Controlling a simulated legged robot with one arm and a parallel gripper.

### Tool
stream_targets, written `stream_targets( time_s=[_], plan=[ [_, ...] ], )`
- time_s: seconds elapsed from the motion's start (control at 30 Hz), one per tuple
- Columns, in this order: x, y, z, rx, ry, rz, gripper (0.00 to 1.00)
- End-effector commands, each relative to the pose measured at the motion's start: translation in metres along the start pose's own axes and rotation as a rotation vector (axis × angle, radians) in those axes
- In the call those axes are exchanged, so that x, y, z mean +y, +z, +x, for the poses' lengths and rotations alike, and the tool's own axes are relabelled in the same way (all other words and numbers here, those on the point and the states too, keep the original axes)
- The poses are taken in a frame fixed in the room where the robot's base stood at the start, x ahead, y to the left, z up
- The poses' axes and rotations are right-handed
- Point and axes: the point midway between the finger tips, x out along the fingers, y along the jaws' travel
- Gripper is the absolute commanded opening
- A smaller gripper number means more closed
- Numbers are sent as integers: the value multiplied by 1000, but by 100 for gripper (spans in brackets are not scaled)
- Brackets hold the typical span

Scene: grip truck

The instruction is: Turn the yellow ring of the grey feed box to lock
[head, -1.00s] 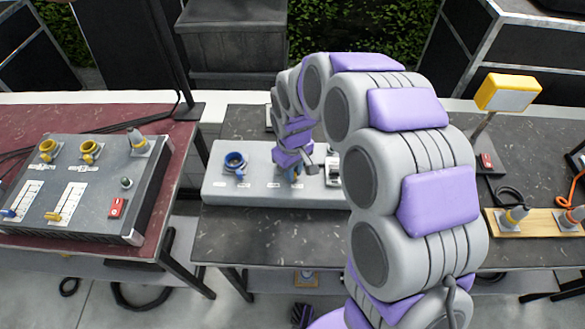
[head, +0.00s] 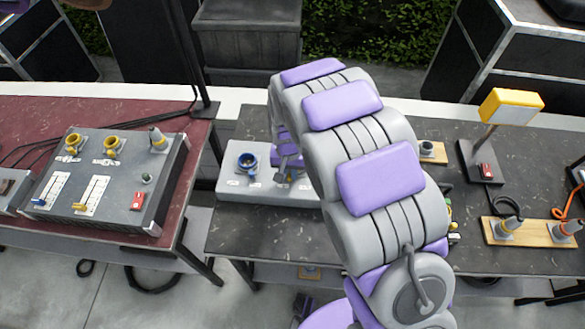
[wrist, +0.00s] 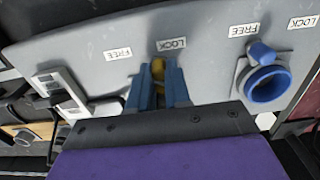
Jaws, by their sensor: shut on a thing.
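The grey feed box (head: 228,188) is a long light box on the middle table; its labelled face also fills the wrist view (wrist: 210,75). In the wrist view my gripper (wrist: 158,80) has its two blue fingers shut on a small yellow part, the tab of the yellow ring (wrist: 158,68). The tab's tip points close to a LOCK label (wrist: 171,45), with a FREE label (wrist: 118,53) to its left. The rest of the yellow ring is hidden by the fingers and gripper body. In the head view my arm hides most of this spot.
A blue ring (wrist: 267,83) with its own FREE and LOCK labels sits on the same box; it also shows in the head view (head: 247,161). A white switch (wrist: 60,93) is at the box's other end. A dark console (head: 110,180) stands on the red table at left, a yellow lamp (head: 511,106) at right.

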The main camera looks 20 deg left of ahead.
Motion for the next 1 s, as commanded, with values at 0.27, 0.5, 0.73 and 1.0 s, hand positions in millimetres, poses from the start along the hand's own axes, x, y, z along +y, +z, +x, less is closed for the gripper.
stream_targets(
  time_s=[0.27, 0.5, 0.73, 1.0],
  plan=[
    [-6, -3, -2, 4, -1, 111, 0],
    [-8, -4, -1, 3, -2, 143, 0],
    [-8, -4, -1, 4, -2, 145, 0],
    [-9, -4, -1, 3, -1, 144, 32]
  ],
)
